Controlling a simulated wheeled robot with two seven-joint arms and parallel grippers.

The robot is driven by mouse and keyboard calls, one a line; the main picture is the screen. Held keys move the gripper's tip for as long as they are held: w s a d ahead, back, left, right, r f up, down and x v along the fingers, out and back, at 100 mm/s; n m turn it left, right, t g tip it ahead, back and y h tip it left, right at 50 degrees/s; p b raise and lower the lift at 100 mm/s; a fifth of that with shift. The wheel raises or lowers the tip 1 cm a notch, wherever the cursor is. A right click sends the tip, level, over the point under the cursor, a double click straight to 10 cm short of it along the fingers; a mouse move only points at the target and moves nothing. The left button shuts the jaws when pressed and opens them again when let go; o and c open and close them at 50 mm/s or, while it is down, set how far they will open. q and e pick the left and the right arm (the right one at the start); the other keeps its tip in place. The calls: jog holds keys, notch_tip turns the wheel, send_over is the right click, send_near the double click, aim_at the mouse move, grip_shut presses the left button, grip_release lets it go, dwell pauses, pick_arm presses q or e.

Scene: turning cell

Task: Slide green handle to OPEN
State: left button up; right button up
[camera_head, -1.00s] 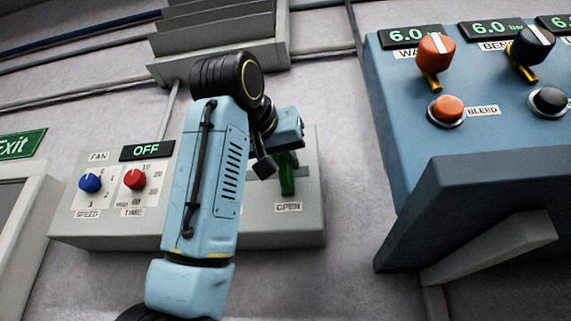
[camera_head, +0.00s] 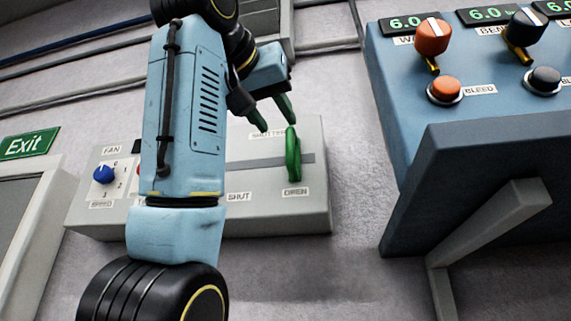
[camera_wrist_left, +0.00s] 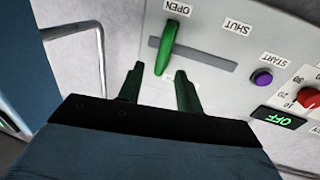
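The green handle (camera_head: 293,154) stands at the OPEN end of its slot, above the OPEN label (camera_head: 295,191), in the head view. The SHUT label (camera_head: 238,197) is to its left. In the left wrist view, the green handle (camera_wrist_left: 167,46) is at the slot's left end, by the upside-down OPEN label (camera_wrist_left: 177,8). My left gripper (camera_head: 276,112) is above and left of the handle, apart from it. Its two fingers (camera_wrist_left: 158,88) are spread with nothing between them. My right gripper is not in view.
The grey panel also bears a blue SPEED knob (camera_head: 104,174). In the wrist view it has a purple START button (camera_wrist_left: 262,79) and a red knob (camera_wrist_left: 309,96). A blue console (camera_head: 470,120) with knobs stands to the right, with bare wall between.

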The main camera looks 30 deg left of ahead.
pick_arm(q)
jog(key=shift+s+d+b, duration=0.25)
jog(key=shift+s+b, duration=0.25)
jog(key=shift+s, duration=0.55)
jog(key=shift+s+d+b, duration=0.2)
jog(key=shift+s+b, duration=0.3)
jog(key=shift+s, duration=0.55)
